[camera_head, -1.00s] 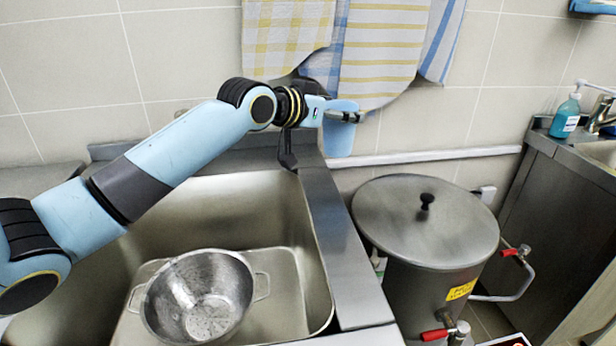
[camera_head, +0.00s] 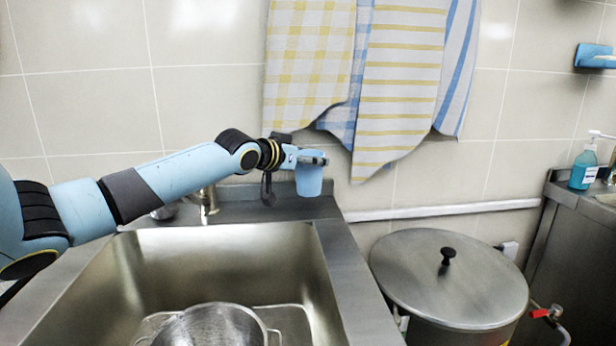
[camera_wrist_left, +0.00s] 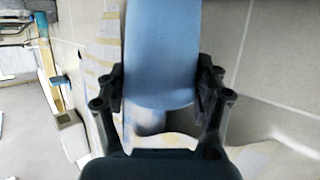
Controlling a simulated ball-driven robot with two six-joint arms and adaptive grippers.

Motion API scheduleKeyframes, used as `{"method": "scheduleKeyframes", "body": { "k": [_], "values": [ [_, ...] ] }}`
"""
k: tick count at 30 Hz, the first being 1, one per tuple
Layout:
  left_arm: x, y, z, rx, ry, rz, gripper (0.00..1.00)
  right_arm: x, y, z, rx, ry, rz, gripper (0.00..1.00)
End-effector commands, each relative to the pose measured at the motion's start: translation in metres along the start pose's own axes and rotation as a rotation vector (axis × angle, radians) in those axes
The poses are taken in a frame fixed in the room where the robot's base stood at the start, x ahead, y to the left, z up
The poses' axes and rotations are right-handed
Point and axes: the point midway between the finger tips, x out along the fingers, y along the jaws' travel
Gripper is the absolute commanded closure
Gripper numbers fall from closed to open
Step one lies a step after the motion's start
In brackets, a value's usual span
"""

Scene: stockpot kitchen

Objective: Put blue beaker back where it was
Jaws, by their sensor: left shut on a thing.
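The blue beaker (camera_head: 309,181) is upright in my left gripper (camera_head: 313,158), near the back right corner of the sink. The gripper is shut on its upper part. The beaker's base is close to the steel rim (camera_head: 290,208) behind the sink; I cannot tell whether it touches. In the left wrist view the beaker (camera_wrist_left: 161,55) fills the space between the two fingers of the left gripper (camera_wrist_left: 161,90). My right gripper is not in view.
The sink (camera_head: 230,255) holds a metal colander (camera_head: 215,325). A tap (camera_head: 208,200) stands at its back edge. A lidded stockpot (camera_head: 445,280) stands to the right. Towels (camera_head: 400,80) hang on the wall behind. A soap bottle (camera_head: 583,168) stands far right.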

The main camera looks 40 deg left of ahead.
Motion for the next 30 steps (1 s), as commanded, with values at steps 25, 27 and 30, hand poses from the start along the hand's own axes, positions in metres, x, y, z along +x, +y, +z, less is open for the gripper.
{"method": "scheduleKeyframes", "body": {
  "k": [25, 27, 30],
  "values": [
    [0.012, 0.0, 0.038, -0.001, -0.002, 0.0, 0.08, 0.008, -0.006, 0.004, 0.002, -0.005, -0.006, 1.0],
    [0.012, 0.0, 0.038, -0.001, -0.002, 0.0, 0.08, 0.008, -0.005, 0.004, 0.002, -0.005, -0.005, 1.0],
    [0.012, 0.0, 0.038, -0.001, -0.002, 0.0, 0.08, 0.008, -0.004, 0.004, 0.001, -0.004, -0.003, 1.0]
  ]
}}
